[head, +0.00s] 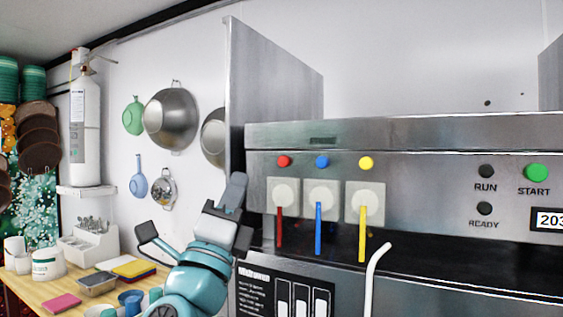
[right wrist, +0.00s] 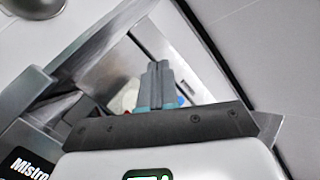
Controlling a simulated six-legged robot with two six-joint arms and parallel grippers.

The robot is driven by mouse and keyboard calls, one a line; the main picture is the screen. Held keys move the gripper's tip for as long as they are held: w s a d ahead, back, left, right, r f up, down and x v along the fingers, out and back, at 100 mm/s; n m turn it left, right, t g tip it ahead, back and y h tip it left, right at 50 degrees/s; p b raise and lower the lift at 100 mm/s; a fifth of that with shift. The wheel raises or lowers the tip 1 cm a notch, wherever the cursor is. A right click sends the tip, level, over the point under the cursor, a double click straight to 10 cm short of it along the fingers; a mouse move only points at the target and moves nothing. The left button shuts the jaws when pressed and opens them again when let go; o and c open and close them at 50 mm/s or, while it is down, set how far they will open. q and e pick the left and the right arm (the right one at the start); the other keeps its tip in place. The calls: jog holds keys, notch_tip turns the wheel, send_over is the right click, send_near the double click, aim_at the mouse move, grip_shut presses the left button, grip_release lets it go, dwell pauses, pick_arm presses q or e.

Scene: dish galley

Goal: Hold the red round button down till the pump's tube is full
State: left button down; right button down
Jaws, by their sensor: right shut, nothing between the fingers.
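The red round button (head: 284,161) is at the left end of a row on the steel machine front, beside a blue button (head: 322,162) and a yellow button (head: 366,163). Below it is a white round pump (head: 284,195) with a red tube (head: 279,228) hanging down, red along its visible length. My right gripper (head: 235,188) is shut and empty, left of and a little below the red button, apart from it in the picture. Its shut fingers also show in the right wrist view (right wrist: 158,84), with the buttons mostly hidden behind them. My left gripper is not in view.
A steel side panel (head: 270,75) stands left of the machine. The blue (head: 318,230) and yellow (head: 362,235) tubes hang beside the red one. A white bent pipe (head: 372,275) rises in front. A green START button (head: 536,173) is at the right. A cluttered wooden counter (head: 75,290) lies left.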

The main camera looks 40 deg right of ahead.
aim_at(283, 161)
jog(key=s+a+r+m, duration=0.1)
jog(key=s+r, duration=0.2)
jog(key=s, duration=0.1)
jog(key=shift+w+d+p, duration=0.4)
jog(key=shift+w+d, duration=0.3)
jog(key=shift+d, duration=0.55)
jog(key=shift+w+d+p, duration=0.35)
jog(key=shift+w+d, duration=0.4)
jog(key=shift+d, duration=0.55)
jog(key=shift+w+d+p, duration=0.4)
jog(key=shift+w+d, duration=0.3)
jog(key=shift+d, duration=0.55)
